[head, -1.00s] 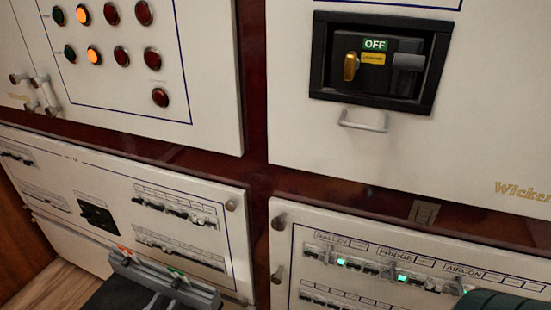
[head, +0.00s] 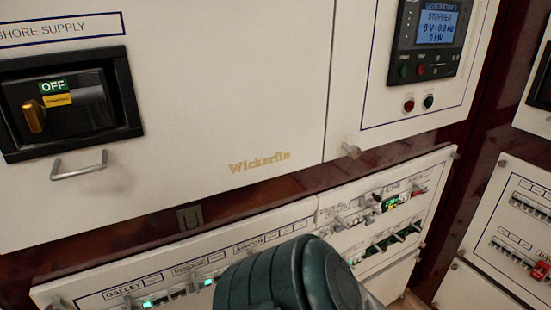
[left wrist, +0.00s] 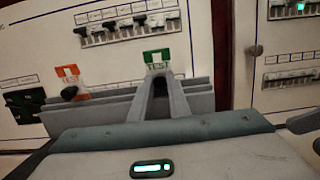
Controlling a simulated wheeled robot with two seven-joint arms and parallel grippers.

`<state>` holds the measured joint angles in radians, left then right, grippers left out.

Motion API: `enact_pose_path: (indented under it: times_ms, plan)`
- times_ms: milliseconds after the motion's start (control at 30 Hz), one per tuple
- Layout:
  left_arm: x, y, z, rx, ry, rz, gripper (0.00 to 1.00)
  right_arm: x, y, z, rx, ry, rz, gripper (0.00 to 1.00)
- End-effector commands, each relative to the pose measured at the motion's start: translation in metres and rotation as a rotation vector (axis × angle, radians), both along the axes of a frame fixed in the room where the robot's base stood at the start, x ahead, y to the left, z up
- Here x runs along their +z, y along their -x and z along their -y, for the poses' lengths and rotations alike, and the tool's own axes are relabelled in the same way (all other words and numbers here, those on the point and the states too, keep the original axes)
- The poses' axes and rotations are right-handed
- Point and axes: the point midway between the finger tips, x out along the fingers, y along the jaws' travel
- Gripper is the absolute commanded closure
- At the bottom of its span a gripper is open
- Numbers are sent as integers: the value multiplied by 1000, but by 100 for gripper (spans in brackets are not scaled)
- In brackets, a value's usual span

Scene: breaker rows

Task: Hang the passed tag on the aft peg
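In the left wrist view a green-topped tag (left wrist: 157,59) marked TEST is upright at the fingertips of my left gripper (left wrist: 161,80). A dark part shows between the fingers just below the tag. The fingers overlap the tag's lower part, so I cannot tell whether they grip it or stand around it. An orange tag (left wrist: 70,80) is to the left on the same panel, with a black knob at its lower edge. I cannot pick out the aft peg by any readable label. My right gripper is not in view.
The head view shows the shore supply switch (head: 62,106) reading OFF, with a handle (head: 79,168) below it. A generator display (head: 436,28) reads STOPPED. Breaker rows (head: 376,212) line the lower panel. A dark green rounded part of my arm covers the bottom middle.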

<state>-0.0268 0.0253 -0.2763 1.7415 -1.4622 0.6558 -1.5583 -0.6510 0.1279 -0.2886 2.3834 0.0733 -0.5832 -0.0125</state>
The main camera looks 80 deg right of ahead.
Motion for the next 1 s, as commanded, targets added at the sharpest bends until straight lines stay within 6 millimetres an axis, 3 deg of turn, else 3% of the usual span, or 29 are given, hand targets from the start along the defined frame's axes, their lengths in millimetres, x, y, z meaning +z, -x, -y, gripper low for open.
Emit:
enact_pose_path:
  times_ms: [267, 1000]
  plan:
    - [2, 0, 0, 0, 0, 0, 100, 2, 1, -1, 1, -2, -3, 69]
    - [32, 0, 0, 0, 0, 0, 100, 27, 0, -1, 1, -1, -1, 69]
